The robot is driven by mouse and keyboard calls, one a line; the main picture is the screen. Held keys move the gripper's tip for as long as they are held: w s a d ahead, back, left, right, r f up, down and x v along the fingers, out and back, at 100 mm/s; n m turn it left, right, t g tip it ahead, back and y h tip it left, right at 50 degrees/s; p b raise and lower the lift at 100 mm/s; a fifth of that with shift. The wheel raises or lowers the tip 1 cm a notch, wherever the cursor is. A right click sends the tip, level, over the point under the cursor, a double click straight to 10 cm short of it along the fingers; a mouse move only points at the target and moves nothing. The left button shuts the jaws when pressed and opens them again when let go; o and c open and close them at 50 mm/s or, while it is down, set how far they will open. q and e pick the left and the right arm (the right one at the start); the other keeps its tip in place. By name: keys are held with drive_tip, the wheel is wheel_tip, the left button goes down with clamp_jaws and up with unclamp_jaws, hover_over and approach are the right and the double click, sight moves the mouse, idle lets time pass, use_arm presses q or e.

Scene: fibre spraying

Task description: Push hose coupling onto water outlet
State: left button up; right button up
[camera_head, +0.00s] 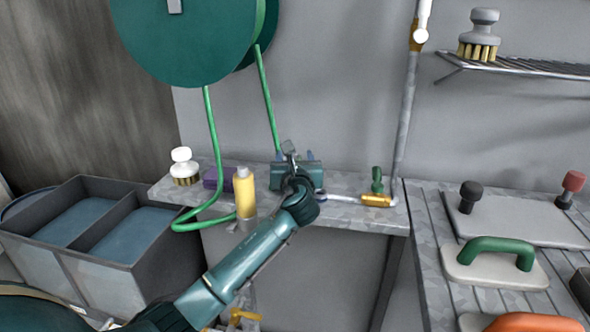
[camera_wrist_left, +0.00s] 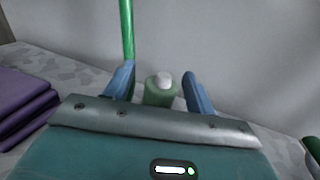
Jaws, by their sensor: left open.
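My left gripper (camera_head: 294,156) is over the wall ledge, its blue fingers spread apart. In the left wrist view its fingers (camera_wrist_left: 160,88) stand either side of a pale green cylinder with a white top (camera_wrist_left: 160,92); I cannot tell whether this is the hose coupling or whether they touch it. A green hose (camera_head: 266,100) hangs from the reel behind the gripper; its lower end is hidden. It also shows in the left wrist view (camera_wrist_left: 127,30). The brass water fitting (camera_head: 376,200) with a green handle (camera_head: 377,178) sits right of the gripper, a grey spout reaching left.
A yellow bottle (camera_head: 244,195), purple cloth (camera_head: 216,178) and brush (camera_head: 183,166) stand on the ledge (camera_head: 150,190) to the left. A second hose length (camera_head: 212,130) loops by the bottle. A grey bin (camera_head: 150,262) is lower left; a ribbed counter (camera_head: 432,262) with tools is at right.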

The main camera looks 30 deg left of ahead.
use_arm(q)
drive_tip(key=shift+w+a, duration=0.1)
drive_tip(key=shift+w, duration=0.1)
drive_tip(key=c, duration=1.1)
use_arm(e)
drive_tip(key=shift+a, duration=0.1)
use_arm(q)
drive_tip(key=shift+r, duration=0.1)
